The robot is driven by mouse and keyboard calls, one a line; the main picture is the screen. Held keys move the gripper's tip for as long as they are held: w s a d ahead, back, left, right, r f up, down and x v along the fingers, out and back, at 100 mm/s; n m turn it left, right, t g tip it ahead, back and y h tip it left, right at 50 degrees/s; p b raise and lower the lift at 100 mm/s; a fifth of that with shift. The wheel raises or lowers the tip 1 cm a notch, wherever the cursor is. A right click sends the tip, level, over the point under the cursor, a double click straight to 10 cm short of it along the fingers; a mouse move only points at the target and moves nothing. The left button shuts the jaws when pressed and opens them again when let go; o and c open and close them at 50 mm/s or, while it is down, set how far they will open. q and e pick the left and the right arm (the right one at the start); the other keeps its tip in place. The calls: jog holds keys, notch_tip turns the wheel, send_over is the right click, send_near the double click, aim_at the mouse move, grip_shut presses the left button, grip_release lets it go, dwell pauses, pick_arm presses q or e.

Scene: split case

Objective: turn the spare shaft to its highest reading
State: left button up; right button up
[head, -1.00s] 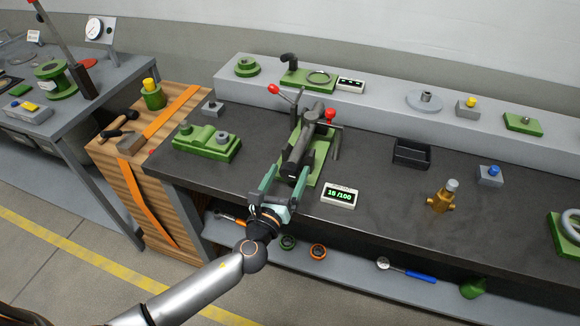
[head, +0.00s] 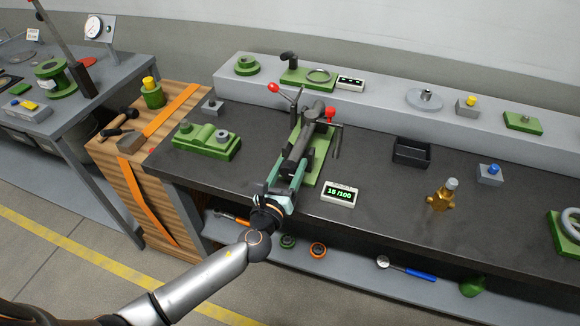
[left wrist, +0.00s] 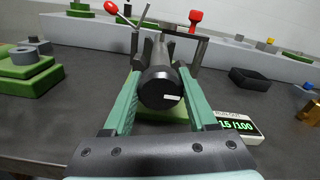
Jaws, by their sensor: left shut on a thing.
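The spare shaft (left wrist: 161,90) is a dark cylinder lying in a green fixture (head: 318,160) on the dark bench. Its round end, with a small white mark, faces the left wrist camera. My left gripper (head: 288,178) has its two green fingers on either side of the shaft's near end and is shut on it; the fingers also show in the left wrist view (left wrist: 158,98). A small readout (head: 339,194) stands just right of the fixture; it shows about 15 /100, with the second digit hard to read in the head view. My right gripper is out of view.
Red-knobbed levers (head: 274,88) stick up at the fixture's far end. A green block (head: 207,145) stands to the left. A black tray (head: 412,152) and a brass fitting (head: 441,199) stand to the right. The bench between readout and tray is clear.

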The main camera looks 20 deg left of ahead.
pick_arm(q)
jog(key=c, duration=0.5)
jog(key=n+b, duration=0.1)
jog(key=n, duration=0.2)
jog(key=shift+f+b, duration=0.15)
jog(key=shift+b, duration=0.25)
jog(key=n+b, duration=0.2)
jog(key=n, duration=0.2)
jog(key=shift+n, duration=0.3)
jog(key=n+b, duration=0.1)
jog(key=n, duration=0.9)
jog(key=shift+b, duration=0.4)
